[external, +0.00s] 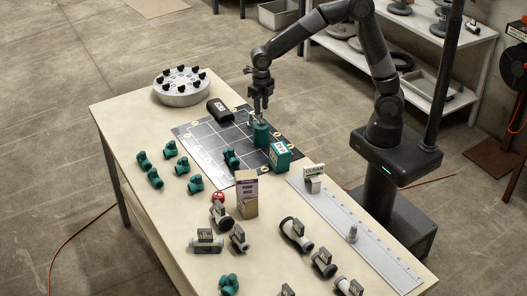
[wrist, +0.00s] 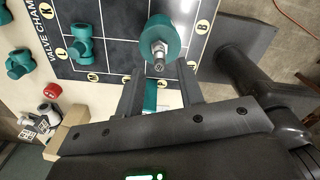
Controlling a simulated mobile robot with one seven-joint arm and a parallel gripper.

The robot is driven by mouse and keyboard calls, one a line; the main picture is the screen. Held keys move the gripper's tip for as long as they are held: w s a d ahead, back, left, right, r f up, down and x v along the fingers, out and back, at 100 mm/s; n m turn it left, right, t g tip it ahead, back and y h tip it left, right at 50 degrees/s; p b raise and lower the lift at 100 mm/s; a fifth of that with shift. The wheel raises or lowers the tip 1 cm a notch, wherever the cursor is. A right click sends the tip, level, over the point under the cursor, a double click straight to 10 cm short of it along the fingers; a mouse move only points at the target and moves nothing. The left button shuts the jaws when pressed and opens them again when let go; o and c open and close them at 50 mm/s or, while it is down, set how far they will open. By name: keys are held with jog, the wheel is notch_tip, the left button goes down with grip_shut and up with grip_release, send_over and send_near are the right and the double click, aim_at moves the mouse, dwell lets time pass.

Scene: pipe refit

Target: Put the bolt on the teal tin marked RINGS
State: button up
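A round teal tin (wrist: 153,27) stands on the dark marked mat; it also shows in the external view (external: 261,134). A grey metallic bolt (wrist: 158,52) is at its top, its end facing the wrist camera. A squarer teal tin (external: 280,155) with a white label stands beside it; the lettering is too small to read, and part of it shows between my fingers in the wrist view (wrist: 150,98). My gripper (external: 261,108) points down just above the round tin. Its fingers (wrist: 160,80) are apart with the bolt near their tips, not visibly gripped.
Several green pipe fittings (external: 195,184), a black cylinder (external: 219,110) and a round grey flange (external: 182,88) are on the table. A tan box (external: 246,195) stands near the mat. A white ruled strip (external: 375,246) carries a small grey piece (external: 352,234) at right.

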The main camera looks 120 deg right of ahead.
notch_tip(320, 180, up, 7)
jog(key=shift+f, duration=0.1)
jog(key=s+a+r+m+t, duration=0.1)
jog(key=s+a+r+m, duration=0.15)
jog(key=a, duration=0.25)
jog(key=s+a+r+m+h, duration=0.1)
jog(key=s+a+r+m, duration=0.1)
jog(key=a+m, duration=0.25)
jog(key=s+a+r+m+t, duration=0.1)
jog(key=s+a+r+m, duration=0.1)
jog(key=a, duration=0.3)
jog(key=s+a+m+t+y, duration=0.1)
jog(key=s+a+m+t, duration=0.2)
jog(key=s+a+m, duration=0.7)
jog(key=s+m, duration=0.3)
jog(key=shift+s+a+t, duration=0.25)
jog(key=shift+t, duration=0.05)
